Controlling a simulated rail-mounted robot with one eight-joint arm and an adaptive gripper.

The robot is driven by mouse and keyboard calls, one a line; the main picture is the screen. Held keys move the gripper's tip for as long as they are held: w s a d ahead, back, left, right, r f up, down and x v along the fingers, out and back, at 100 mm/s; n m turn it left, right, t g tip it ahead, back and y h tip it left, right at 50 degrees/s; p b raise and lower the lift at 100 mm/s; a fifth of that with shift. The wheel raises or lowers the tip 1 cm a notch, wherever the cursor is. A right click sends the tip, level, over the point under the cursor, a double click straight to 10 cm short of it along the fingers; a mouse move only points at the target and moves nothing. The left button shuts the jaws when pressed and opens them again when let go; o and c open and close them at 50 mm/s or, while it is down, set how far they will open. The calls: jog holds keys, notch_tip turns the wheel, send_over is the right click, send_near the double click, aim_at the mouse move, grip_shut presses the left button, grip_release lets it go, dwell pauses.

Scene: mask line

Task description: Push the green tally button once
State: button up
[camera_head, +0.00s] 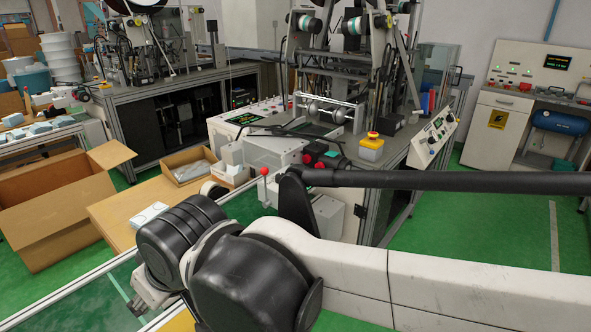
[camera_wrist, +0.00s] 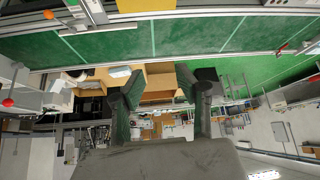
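I cannot single out the green tally button with certainty. In the head view a small dark box (camera_head: 322,154) with red and green spots stands at the near edge of the middle machine. A sloped control panel (camera_head: 434,140) with small buttons and a green display is on that machine's right side, too small to read. My gripper (camera_wrist: 155,76) shows in the wrist view with its two dark fingers spread apart and nothing between them. In the head view my arm's dark wrist joints hide most of the gripper, which is low at left, well apart from the panels.
An open cardboard box (camera_head: 52,215) lies at the left, beside a tan table (camera_head: 120,212). A yellow box with a red top (camera_head: 371,147) stands on the middle machine (camera_head: 398,150). A red-knobbed lever (camera_head: 264,172) rises near my arm. Green floor (camera_head: 500,225) is clear at the right.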

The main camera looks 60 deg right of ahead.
grip_shut()
dwell(1.2)
